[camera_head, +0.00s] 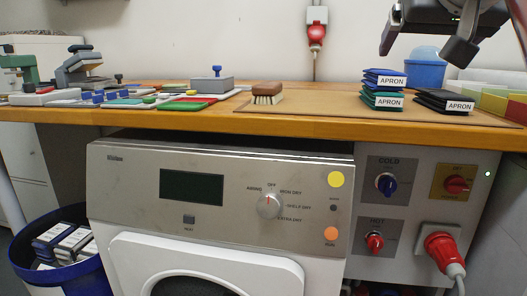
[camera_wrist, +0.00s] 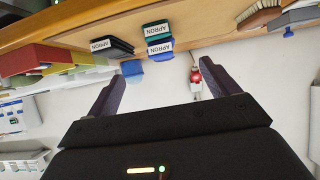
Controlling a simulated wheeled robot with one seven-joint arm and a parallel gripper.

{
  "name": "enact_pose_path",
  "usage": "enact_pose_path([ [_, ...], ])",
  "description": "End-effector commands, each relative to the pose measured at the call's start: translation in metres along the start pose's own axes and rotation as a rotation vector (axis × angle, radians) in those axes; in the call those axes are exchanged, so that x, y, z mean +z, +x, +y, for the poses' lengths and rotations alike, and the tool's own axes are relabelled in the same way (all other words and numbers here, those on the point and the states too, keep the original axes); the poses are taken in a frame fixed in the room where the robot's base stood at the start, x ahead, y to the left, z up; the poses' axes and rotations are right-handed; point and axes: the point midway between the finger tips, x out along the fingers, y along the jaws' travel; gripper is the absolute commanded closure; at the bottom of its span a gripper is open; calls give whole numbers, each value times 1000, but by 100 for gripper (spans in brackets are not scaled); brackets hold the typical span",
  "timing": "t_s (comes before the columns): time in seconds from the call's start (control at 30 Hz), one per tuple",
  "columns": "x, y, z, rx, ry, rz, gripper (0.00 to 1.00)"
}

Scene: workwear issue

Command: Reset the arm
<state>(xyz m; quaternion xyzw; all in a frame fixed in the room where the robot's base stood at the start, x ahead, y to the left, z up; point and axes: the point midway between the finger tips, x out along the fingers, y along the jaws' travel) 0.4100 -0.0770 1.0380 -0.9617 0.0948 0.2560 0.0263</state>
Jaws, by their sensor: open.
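My gripper (camera_head: 424,38) is at the top right in the head view, above the right part of the wooden counter. In the wrist view my gripper (camera_wrist: 162,84) has its two fingers spread wide with nothing between them. A stack of blue and green folded aprons (camera_head: 381,91) stands on the brown mat below it; the stack also shows in the wrist view (camera_wrist: 157,36). A black folded apron (camera_head: 444,101) lies to the right of the stack and also shows in the wrist view (camera_wrist: 112,47). My gripper is apart from all of them.
A wooden brush (camera_head: 267,92) lies left of the stack. A blue tub (camera_head: 426,75) stands behind the aprons, and coloured bins (camera_head: 493,102) stand at the right. A dryer (camera_head: 225,200) is under the counter (camera_head: 215,118). A blue bin (camera_head: 66,250) stands at lower left. Stamps and pads crowd the counter's left.

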Motion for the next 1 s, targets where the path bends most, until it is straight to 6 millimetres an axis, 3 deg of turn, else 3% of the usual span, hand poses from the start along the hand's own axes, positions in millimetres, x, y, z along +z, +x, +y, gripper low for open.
enact_pose_path([
  [0.27, 24, 12, -11, -12, 1, -59, 13],
  [0.57, 84, 31, -28, -33, -9, -174, 13],
  [0.67, 121, 38, -35, -45, -19, -234, 13],
  [1.0, 305, 54, -49, -108, -99, -468, 13],
])
